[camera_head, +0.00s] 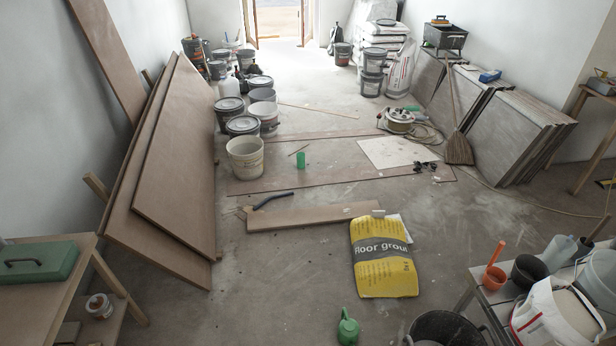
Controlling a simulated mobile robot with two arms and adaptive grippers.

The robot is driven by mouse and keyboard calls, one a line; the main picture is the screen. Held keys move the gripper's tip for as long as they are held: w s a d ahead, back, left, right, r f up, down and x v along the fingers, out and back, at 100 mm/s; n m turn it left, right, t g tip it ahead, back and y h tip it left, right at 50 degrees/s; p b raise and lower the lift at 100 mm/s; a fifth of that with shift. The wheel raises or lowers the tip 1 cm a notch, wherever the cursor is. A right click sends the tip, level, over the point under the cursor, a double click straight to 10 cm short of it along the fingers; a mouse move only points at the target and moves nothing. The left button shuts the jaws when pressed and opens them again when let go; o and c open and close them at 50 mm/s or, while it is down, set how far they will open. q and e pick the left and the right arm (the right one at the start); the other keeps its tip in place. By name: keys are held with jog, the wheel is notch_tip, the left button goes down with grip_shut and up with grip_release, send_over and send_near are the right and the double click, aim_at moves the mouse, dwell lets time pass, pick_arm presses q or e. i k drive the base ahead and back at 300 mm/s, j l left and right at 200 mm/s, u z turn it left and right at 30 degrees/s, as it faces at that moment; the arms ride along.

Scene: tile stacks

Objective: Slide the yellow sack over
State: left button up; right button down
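The yellow sack (386,275) lies flat on the concrete floor, right of the middle of the head view. It has a dark band with the words "floor grou" and prints on its lower part. Its far end is close to a wooden plank (310,216), and a small grey block (378,214) sits at that end; I cannot tell if they touch the sack. Neither of my grippers shows in the head view.
A green watering can (348,328) and a black bucket (440,328) stand in front of the sack. A bench (466,298) with tubs and pots is to the right. Brown boards (180,160) lean on the left wall. The floor left of the sack is clear.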

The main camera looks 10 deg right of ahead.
aim_at(384, 267)
jog(key=i+z, duration=0.1)
jog(key=i, duration=0.4)
jog(key=i+j+z, duration=0.1)
jog(key=i, duration=0.35)
jog(key=i+j+z, duration=0.1)
jog(key=i, duration=0.35)
jog(key=i+j+z, duration=0.15)
jog(key=i, duration=0.35)
jog(key=j, duration=0.1)
